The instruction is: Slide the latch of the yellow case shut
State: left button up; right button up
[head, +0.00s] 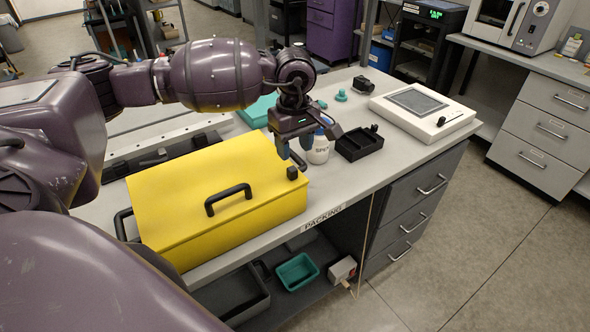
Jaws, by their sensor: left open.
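The yellow case (175,195) lies closed on the packing bench, with a black handle (228,198) on its lid. A small black block, seemingly the latch (292,173), sits at the case's right end. From this angle I cannot tell how far it is slid. My left gripper (304,150) is open and points down just behind and above the latch, apparently apart from it. Its fingers partly cover a white bottle (319,152) behind. My right gripper is not in view.
A black tray (359,144), a white panel device (422,105), a dark small object (364,84) and teal pieces (341,95) stand right of and behind the gripper. The bench top (345,188) is bare right of the case. A teal bin (297,271) sits on the shelf below.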

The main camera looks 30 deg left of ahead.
aim_at(294, 171)
pick_arm(q)
notch_tip(294, 171, down, 8)
jog(key=shift+r, duration=0.2)
jog(key=shift+c, duration=0.3)
grip_shut()
